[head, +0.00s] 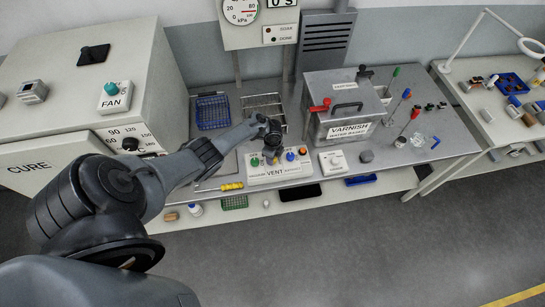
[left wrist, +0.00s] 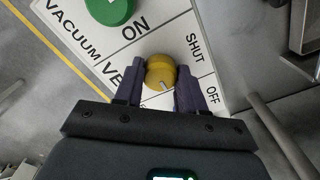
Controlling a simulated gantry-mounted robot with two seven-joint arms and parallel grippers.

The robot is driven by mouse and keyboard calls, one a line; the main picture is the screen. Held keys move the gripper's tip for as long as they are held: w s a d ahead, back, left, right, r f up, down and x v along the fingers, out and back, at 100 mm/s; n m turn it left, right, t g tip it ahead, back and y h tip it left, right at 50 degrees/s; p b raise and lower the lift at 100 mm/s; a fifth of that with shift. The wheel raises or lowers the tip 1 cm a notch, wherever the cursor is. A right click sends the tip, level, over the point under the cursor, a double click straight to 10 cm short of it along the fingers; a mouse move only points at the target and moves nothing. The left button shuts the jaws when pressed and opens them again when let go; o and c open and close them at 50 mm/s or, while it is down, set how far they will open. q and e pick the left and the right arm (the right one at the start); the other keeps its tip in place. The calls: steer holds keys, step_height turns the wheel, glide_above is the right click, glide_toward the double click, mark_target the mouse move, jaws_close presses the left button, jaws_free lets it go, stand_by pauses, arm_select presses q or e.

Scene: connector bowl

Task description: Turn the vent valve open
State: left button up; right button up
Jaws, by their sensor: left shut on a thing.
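The valve panel (head: 280,174) is a white block on the bench, with several coloured knobs and a VENT label. My left gripper (head: 271,148) comes down over it from above. In the left wrist view, a yellow knob (left wrist: 161,68) sits between the two dark fingers of my left gripper (left wrist: 160,88), which is shut on it. A small pale mark shows on the knob's side nearest the gripper. SHUT, ON and OFF are printed on the panel near it; the VENT word is partly covered by a finger. A green knob (left wrist: 110,10) is beside it. My right gripper is out of view.
A grey VARNISH tank (head: 342,110) with a red handle stands right of the panel. A blue wire basket (head: 212,112) is behind it to the left. A white labelled block (head: 333,161) is close on its right. The CURE oven (head: 75,85) fills the left.

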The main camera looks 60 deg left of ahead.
arm_select(q)
steer(key=o, duration=1.1)
steer(key=shift+c, duration=0.2)
step_height(320, 180, up, 11)
steer(key=p, duration=0.3)
steer(key=shift+p, duration=0.35)
steer(key=shift+f, duration=0.1)
